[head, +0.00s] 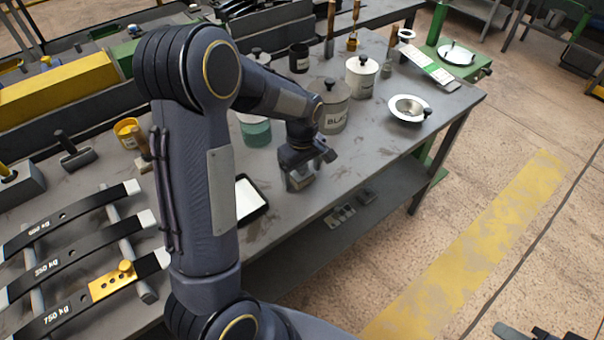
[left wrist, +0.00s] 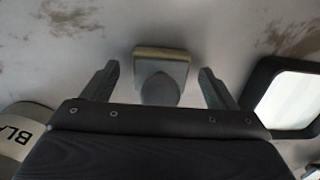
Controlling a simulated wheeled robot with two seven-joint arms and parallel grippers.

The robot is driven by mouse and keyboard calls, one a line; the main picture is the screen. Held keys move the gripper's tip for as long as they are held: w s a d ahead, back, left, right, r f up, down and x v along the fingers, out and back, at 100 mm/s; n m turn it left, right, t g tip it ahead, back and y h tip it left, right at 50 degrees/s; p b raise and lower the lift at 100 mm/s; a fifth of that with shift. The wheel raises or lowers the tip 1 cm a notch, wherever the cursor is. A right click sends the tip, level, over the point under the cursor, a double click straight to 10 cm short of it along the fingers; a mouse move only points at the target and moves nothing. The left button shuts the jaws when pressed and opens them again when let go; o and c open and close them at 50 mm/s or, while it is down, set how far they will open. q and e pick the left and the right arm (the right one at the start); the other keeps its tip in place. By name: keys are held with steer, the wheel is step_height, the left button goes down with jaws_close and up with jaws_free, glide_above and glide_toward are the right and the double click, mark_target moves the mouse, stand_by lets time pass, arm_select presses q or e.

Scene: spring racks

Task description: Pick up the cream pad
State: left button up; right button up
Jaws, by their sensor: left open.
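A small block with a cream edge and a grey rounded handle, which looks like the cream pad (left wrist: 160,53), sits on the grey bench top in the left wrist view. My left gripper (left wrist: 158,76) is open, with one finger on each side of the block's handle and a gap on both sides. In the head view my left gripper (head: 299,178) hangs low over the bench near its front edge. There the pad is hidden or too small to make out. My right gripper does not show clearly.
A tablet with a white screen (head: 248,198) lies beside the gripper. A tin marked BLA (head: 334,108), a white lidded pot (head: 361,76) and a round dish (head: 408,107) stand behind it. Leaf springs (head: 60,262) lie at left. The bench edge is close.

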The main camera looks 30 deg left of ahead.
arm_select(q)
steer(key=c, duration=1.1)
steer(key=shift+r, duration=0.1)
steer(key=shift+r, duration=0.55)
step_height(320, 180, up, 2)
steer(key=shift+s+r, duration=0.1)
steer(key=shift+r, duration=0.1)
steer(key=s+r, duration=0.3)
steer(key=s, duration=0.1)
steer(key=s+d+r+b, duration=0.1)
steer(key=s+r, duration=0.2)
steer(key=s, duration=0.2)
steer(key=s+r, duration=0.3)
steer(key=s, duration=0.1)
steer(key=shift+s+d+r, duration=0.2)
steer(key=shift+s+d, duration=0.1)
steer(key=shift+s, duration=0.1)
